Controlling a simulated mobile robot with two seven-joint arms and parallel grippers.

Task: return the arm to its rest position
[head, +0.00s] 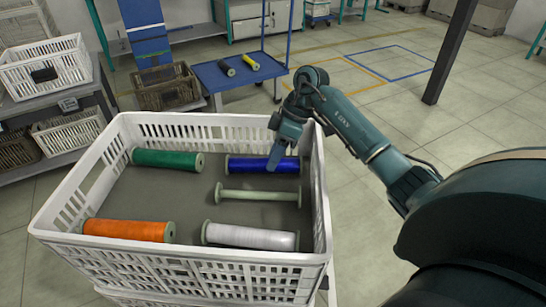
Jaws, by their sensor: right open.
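My right arm comes in from the right, and its gripper (277,158) points down over the back right of the white crate (190,262). It is open, just in front of or above the right part of the blue bobbin (250,164); I cannot tell whether they touch. The crate also holds a green bobbin (167,159) at the back left, an orange bobbin (128,231) at the front left, a pale, nearly bare bobbin (257,195) at the middle right and a white bobbin (250,237) at the front right. My left gripper is out of view.
A blue cart (213,82) behind the crate carries a black bobbin (226,68) and a yellow bobbin (251,63). Shelves with baskets (45,66) stand at the left. A dark post (450,55) rises at the right. The tiled floor right of the crate is clear.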

